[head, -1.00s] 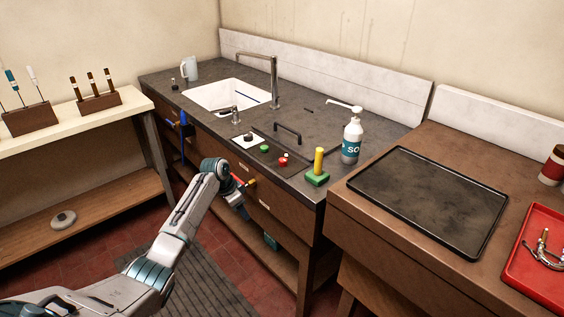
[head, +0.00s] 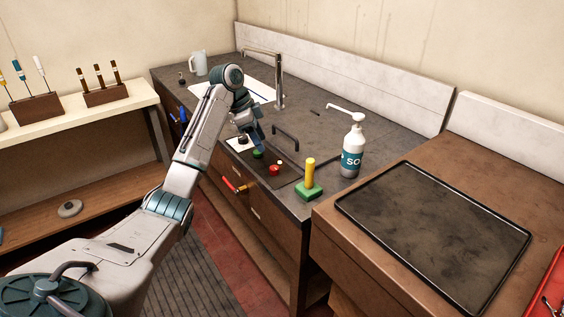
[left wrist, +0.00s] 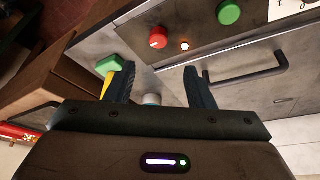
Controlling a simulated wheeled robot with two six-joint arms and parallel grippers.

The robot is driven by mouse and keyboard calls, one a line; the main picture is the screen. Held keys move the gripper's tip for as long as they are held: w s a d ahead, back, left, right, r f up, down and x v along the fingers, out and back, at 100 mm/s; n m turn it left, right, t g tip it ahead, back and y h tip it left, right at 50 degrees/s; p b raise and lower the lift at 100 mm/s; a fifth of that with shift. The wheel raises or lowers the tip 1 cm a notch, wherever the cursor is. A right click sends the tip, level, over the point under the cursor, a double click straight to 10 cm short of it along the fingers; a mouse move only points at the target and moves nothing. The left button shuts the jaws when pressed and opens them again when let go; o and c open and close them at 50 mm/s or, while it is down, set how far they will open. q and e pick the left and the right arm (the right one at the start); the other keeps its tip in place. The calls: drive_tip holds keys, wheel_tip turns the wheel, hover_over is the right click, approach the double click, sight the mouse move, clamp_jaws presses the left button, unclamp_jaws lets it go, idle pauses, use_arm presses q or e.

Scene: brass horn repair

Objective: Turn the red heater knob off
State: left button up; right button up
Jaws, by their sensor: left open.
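The red knob (head: 275,170) sits on a dark panel near the counter's front edge. It also shows in the left wrist view (left wrist: 158,37), with a small glowing light (left wrist: 184,45) beside it. A green knob (head: 257,154) is next to it on the same panel and shows at the top of the wrist view (left wrist: 229,12). My left gripper (head: 257,139) is above the counter, near the green knob and behind the red one. In the wrist view its fingers (left wrist: 155,70) are apart and empty, with the red knob beyond them. My right gripper is out of view.
A black bar handle (head: 287,135) rises behind the knobs. A yellow-handled green block (head: 310,188) and a soap bottle (head: 352,150) stand to the right. A faucet (head: 279,80) stands by the sink behind my arm. A dark tray (head: 435,235) lies on the right bench.

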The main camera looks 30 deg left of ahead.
sight(274, 167)
use_arm(q)
drive_tip(key=b+x, duration=0.4)
drive_tip(key=x, duration=0.1)
drive_tip(key=shift+s, duration=0.2)
drive_tip(key=shift+f, duration=0.2)
drive_tip(key=shift+p+x, duration=0.3)
drive_tip(key=shift+x, duration=2.15)
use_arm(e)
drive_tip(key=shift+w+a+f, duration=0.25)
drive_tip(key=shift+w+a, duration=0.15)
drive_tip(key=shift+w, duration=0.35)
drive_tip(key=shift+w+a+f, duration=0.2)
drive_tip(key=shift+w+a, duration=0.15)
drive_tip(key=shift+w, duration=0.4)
use_arm(q)
drive_tip(key=shift+d, duration=0.1)
drive_tip(key=c, duration=1)
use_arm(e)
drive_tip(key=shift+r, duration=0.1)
